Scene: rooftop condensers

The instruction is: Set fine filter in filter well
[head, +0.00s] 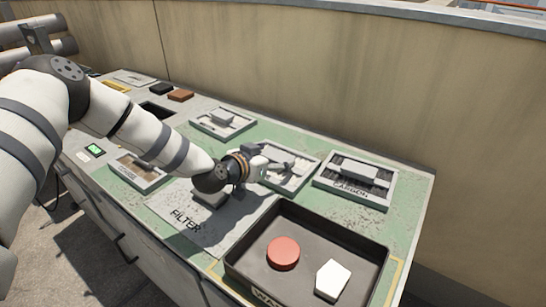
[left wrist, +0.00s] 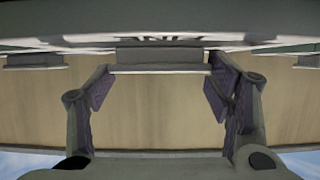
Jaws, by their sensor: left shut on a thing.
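The fine filter (head: 297,172) is a pale grey framed plate in the middle of a row of similar plates, in the head view. My left gripper (head: 270,167) reaches over it from the left. In the left wrist view the fingers are on either side of a grey handle block (left wrist: 160,55), shut on it, below upside-down lettering. I cannot tell whether the plate is raised off the bench. A pale panel marked FILTER (head: 186,221) lies nearer, with a grey block (head: 210,197) under my wrist; the filter well's opening is not clear there. My right gripper is not in view.
A dark tray (head: 237,274) in front holds a red disc (head: 283,253) and a white block (head: 332,280). A wall (head: 330,90) rises behind the bench.

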